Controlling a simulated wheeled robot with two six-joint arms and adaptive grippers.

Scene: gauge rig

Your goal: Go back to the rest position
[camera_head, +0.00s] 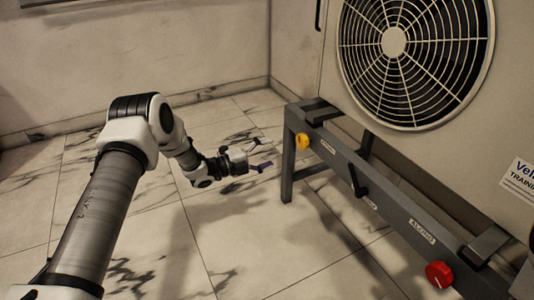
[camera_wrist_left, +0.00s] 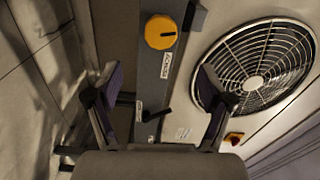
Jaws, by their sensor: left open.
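My left gripper (camera_head: 262,157) is open and empty in the head view, left of the grey rail and apart from the yellow knob. In the left wrist view its two fingers (camera_wrist_left: 158,88) are spread wide with nothing between them. The yellow knob (camera_head: 302,141) sits at the far end of the rail; it also shows in the left wrist view (camera_wrist_left: 160,32). A black lever (camera_head: 356,178) is at the middle of the rail. A red knob (camera_head: 439,274) is at the near end. My right gripper is not in view.
The grey rail (camera_head: 400,221) stands on legs before a large panel with a round fan grille (camera_head: 394,42). Labels mark the rail. The marble floor (camera_head: 170,240) left of it is clear. A wall (camera_head: 150,60) closes off the back.

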